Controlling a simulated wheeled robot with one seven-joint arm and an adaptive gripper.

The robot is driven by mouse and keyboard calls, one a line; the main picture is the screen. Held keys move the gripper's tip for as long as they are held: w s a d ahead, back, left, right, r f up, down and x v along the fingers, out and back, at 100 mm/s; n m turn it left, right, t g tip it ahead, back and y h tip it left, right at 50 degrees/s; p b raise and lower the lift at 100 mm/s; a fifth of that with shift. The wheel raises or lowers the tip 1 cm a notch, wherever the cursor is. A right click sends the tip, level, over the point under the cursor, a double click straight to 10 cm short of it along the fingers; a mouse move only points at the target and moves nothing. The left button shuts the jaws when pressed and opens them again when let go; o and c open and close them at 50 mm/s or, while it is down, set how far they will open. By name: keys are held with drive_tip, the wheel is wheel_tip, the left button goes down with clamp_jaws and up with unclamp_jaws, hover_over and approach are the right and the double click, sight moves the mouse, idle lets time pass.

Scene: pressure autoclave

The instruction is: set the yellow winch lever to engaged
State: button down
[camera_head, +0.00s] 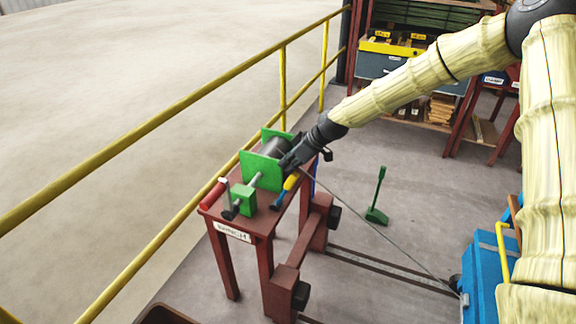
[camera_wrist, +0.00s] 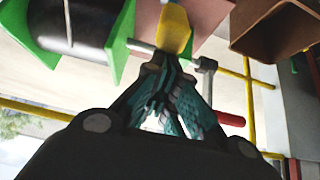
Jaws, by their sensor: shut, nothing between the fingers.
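The yellow winch lever (camera_head: 291,182) stands at the right side of the green winch (camera_head: 262,168), on a dark red stand. In the wrist view the yellow lever (camera_wrist: 175,30) is just beyond my fingertips. My gripper (camera_head: 288,165) is shut and empty, right beside the lever and the winch's green side plate. In the wrist view my gripper (camera_wrist: 165,65) has its fingertips together close to the lever's end. I cannot tell whether they touch it. My gripper hides part of the winch.
A red-handled crank (camera_head: 214,193) sticks out at the stand's left end. A yellow railing (camera_head: 180,112) runs behind the stand. A green floor lever (camera_head: 378,198) and a cable are to the right. A blue box (camera_head: 482,275) stands at lower right, shelves at the back.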

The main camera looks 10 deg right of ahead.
drive_tip(key=shift+s+d+f, duration=0.3)
drive_tip(key=shift+d+f, duration=0.1)
drive_tip(key=shift+f, duration=0.05)
drive_tip(key=shift+a, duration=0.2)
drive_tip(key=shift+w+a+r, duration=0.2)
drive_tip(key=shift+r, duration=0.05)
wheel_tip(320, 180, up, 9)
drive_tip(key=s+d+b, duration=0.1)
drive_tip(key=d+b, duration=0.1)
drive_tip(key=shift+s+d+r, duration=0.15)
drive_tip(key=shift+s+d, duration=0.05)
drive_tip(key=shift+s, duration=0.05)
idle(0.4)
drive_tip(key=shift+s, duration=0.1)
